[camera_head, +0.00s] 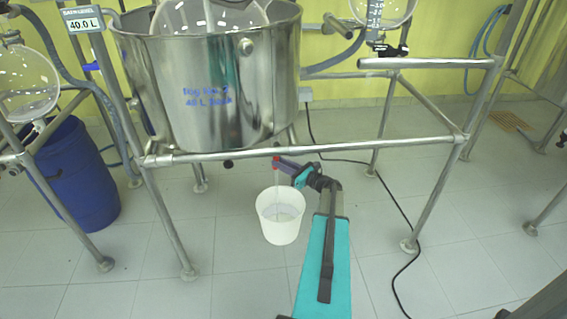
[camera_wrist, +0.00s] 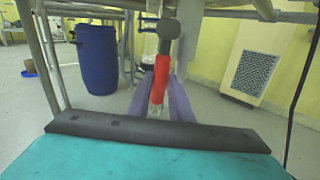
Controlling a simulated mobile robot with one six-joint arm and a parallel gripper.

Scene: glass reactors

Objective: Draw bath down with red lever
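The steel bath (camera_head: 222,85), marked in blue with "40 L", hangs in a pipe frame. A sign (camera_head: 82,20) beside it reads 40.0 L. The red lever (camera_head: 277,160) is under the bath; the wrist view shows the red lever (camera_wrist: 160,75) slanting down from a dark grey valve part (camera_wrist: 168,28). My gripper (camera_head: 285,164) is at the lever. In the wrist view its purple fingers (camera_wrist: 160,92) flank the lever closely; whether they press on it is unclear. A thin pale streak runs from the lever towards a white bucket (camera_head: 280,228) below.
A blue drum (camera_head: 75,175) stands at the left. A frame rail (camera_head: 310,149) crosses just above my gripper, with frame legs on both sides. A black cable (camera_head: 385,185) lies on the floor at the right. A vented wall unit (camera_wrist: 258,65) shows at the right.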

